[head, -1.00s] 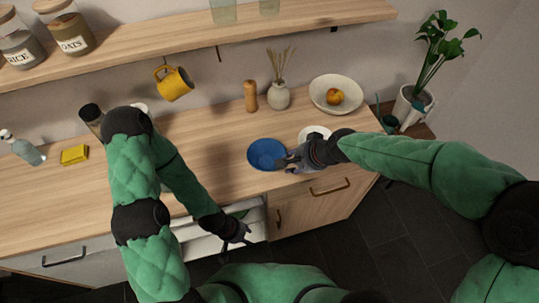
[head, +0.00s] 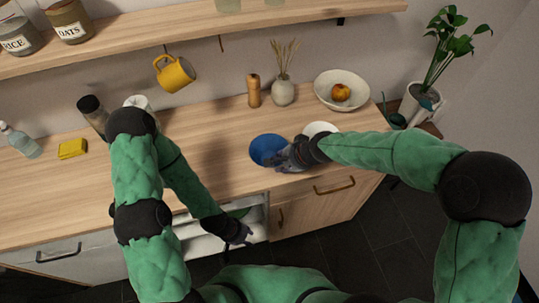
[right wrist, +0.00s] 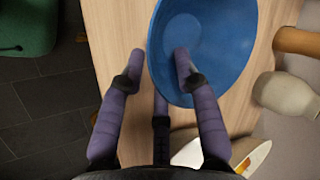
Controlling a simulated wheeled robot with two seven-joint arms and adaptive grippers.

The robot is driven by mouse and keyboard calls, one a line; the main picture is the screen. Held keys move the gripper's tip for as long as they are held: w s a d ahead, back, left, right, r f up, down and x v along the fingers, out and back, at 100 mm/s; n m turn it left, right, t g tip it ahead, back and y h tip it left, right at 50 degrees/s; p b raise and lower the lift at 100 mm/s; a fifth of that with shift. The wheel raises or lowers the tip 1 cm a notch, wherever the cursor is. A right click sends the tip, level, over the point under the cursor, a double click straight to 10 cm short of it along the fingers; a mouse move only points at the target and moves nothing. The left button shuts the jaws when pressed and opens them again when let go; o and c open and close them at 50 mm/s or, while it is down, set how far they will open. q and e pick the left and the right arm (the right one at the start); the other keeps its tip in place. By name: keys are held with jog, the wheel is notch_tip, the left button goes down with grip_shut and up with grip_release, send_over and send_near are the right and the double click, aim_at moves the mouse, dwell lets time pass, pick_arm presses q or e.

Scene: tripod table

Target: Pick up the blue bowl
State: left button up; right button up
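The blue bowl (head: 267,147) sits on the wooden counter, and its wide inside shows in the right wrist view (right wrist: 215,45). My right gripper (head: 282,158) is at the bowl's near right edge. In the right wrist view its fingers (right wrist: 159,57) are spread, one over the bowl's inside and one outside the rim, with the rim between them. I cannot tell whether either finger touches the bowl. My left gripper (head: 240,236) is low by an open drawer, well away from the bowl; its fingers are too small and dark to judge.
A white dish (head: 320,129) lies just right of the bowl, partly behind my right arm. A cream bowl with fruit (head: 341,91), a vase (head: 283,93) and a wooden mill (head: 254,91) stand behind. The open drawer (head: 205,243) sticks out below the counter.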

grip_shut()
jog(key=shift+r, duration=0.15)
jog(key=shift+r+p, duration=0.45)
jog(key=shift+r, duration=0.1)
notch_tip(320, 180, up, 2)
jog(key=shift+r+p, duration=0.25)
jog(key=shift+p, duration=0.45)
jog(key=s+d+r+p, duration=0.1)
jog(key=s+r+p, duration=0.4)
jog(key=s+r, duration=0.4)
jog(key=s, duration=0.5)
jog(key=shift+d, duration=0.4)
